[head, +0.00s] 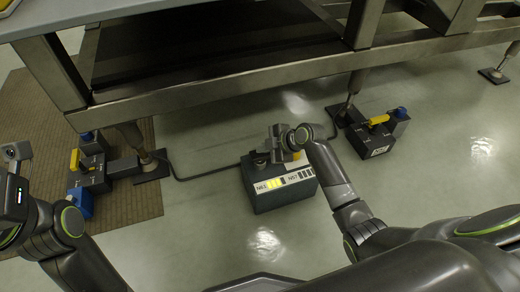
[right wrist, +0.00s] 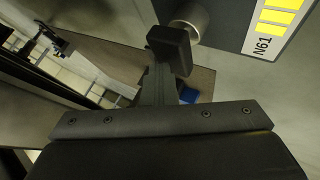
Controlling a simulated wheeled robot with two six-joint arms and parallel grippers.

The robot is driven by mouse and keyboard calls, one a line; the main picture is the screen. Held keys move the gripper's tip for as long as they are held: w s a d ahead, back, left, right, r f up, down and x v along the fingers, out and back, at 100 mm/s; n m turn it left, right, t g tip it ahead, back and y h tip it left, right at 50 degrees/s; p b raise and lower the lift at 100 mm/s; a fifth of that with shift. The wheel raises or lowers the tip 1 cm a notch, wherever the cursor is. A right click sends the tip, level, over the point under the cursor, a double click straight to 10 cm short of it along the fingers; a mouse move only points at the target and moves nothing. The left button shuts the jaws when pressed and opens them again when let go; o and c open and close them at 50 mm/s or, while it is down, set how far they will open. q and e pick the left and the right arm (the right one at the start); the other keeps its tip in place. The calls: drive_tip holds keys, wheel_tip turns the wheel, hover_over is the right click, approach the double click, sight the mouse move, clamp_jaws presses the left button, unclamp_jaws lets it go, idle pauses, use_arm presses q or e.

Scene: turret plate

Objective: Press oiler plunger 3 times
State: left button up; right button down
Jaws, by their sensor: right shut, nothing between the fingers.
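The oiler is a dark grey box (head: 285,200) on the floor at the middle of the head view. Its front label has yellow and dark bars; part of the label (right wrist: 278,25) shows at the top right of the right wrist view. My right gripper (head: 277,150) is over the box top, shut and empty. In the right wrist view its dark fingertip (right wrist: 170,50) is beside or against a round metal cylinder (right wrist: 192,20), which looks like the plunger. Contact cannot be told. My left gripper (head: 17,152) is at the left edge, its jaws unclear.
A dark cable (head: 205,172) runs along the floor to the box. Valve blocks with yellow handles stand at left (head: 95,180) and right (head: 375,142) near the feet of a metal frame (head: 230,82). A brown mat (head: 120,190) lies left. Floor in front is clear.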

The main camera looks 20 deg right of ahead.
drive_tip(key=shift+r+p, duration=0.7)
drive_tip(key=shift+r, duration=0.3)
wheel_tip(320, 180, up, 5)
drive_tip(key=p, duration=0.4)
drive_tip(key=shift+p, duration=0.35)
